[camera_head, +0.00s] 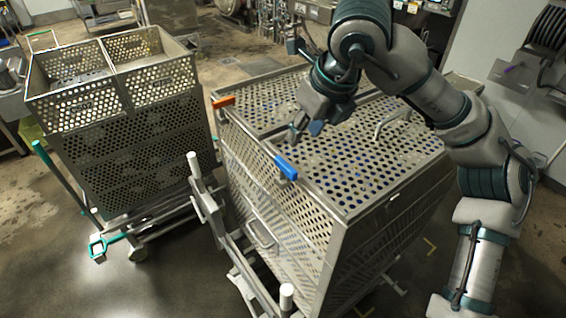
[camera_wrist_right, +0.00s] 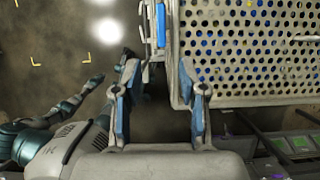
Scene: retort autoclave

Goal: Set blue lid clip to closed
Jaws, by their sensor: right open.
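The blue lid clip (camera_head: 286,167) sits at the left edge of the perforated metal lid (camera_head: 345,190) of the near basket, and it lies along that edge. In the right wrist view the blue clip (camera_wrist_right: 161,25) is ahead of and between the fingers, beside the lid (camera_wrist_right: 250,30). My right gripper (camera_head: 304,131) is above the lid, a little beyond the clip and apart from it. In the wrist view its two blue-padded fingers (camera_wrist_right: 160,78) are apart with nothing between them. My left gripper is not in view.
An orange clip (camera_head: 223,101) is on the same basket's far left corner. A curved handle (camera_head: 392,120) stands on the lid. A second perforated basket (camera_head: 140,130) on a cart stands at the left. A white-tipped post (camera_head: 194,165) rises between the baskets.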

